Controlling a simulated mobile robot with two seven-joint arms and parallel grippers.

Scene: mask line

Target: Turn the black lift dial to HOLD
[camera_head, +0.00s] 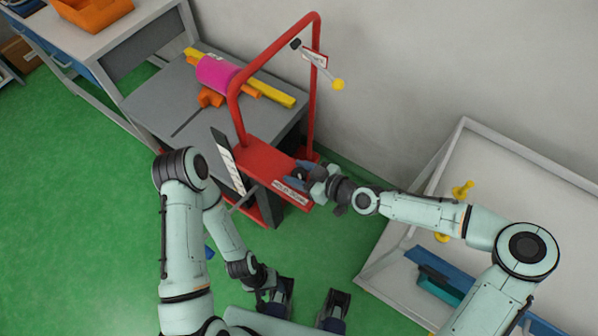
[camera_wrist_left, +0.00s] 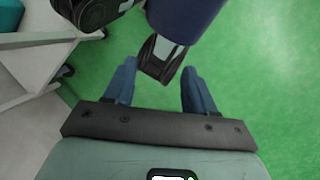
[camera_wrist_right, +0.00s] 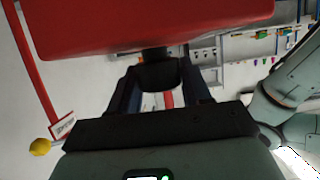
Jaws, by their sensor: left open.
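The black lift dial (camera_wrist_right: 159,72) shows in the right wrist view just below a red body, on a short black stem. My right gripper (camera_wrist_right: 161,92) has one finger on each side of the dial; whether they press on it I cannot tell. In the head view my right gripper (camera_head: 301,174) is at the front end of the red lift (camera_head: 262,165), and it mostly covers the dial. A pale label plate (camera_head: 291,192) sits beside it, its text too small to read surely. The dial's setting cannot be read. My left gripper (camera_wrist_left: 158,72) is open and empty, low over the floor.
The lift's red hoop frame (camera_head: 275,55) rises behind the dial, with a yellow-ended lever (camera_head: 337,84). A grey table (camera_head: 185,95) carries a magenta roll (camera_head: 217,72) and yellow and orange pieces. A white-framed rack (camera_head: 400,255) stands at right. Green floor lies open at left.

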